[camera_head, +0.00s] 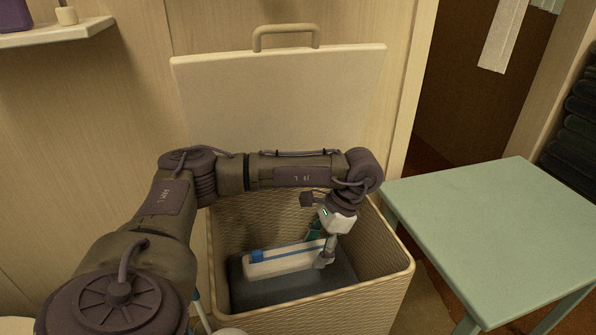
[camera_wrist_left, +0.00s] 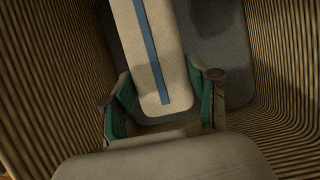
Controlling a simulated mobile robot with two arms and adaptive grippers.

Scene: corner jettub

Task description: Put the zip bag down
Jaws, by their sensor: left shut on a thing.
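The zip bag (camera_head: 280,262) is a long, pale piece with a blue strip along it. It is inside the wicker hamper (camera_head: 385,290), low over the dark grey bottom. My left gripper (camera_head: 321,247) reaches down into the hamper and is shut on the bag's right end. In the left wrist view the zip bag (camera_wrist_left: 147,45) runs away from me between the two green-padded fingers of the left gripper (camera_wrist_left: 165,88). I cannot tell whether the bag's underside touches the bottom. My right gripper is not in view.
The hamper's lid (camera_head: 280,95) stands open behind my arm, with a handle on its top edge. A pale green table (camera_head: 490,225) stands close to the hamper's right. A shelf (camera_head: 60,33) with small items is at upper left. The hamper's walls closely surround the gripper.

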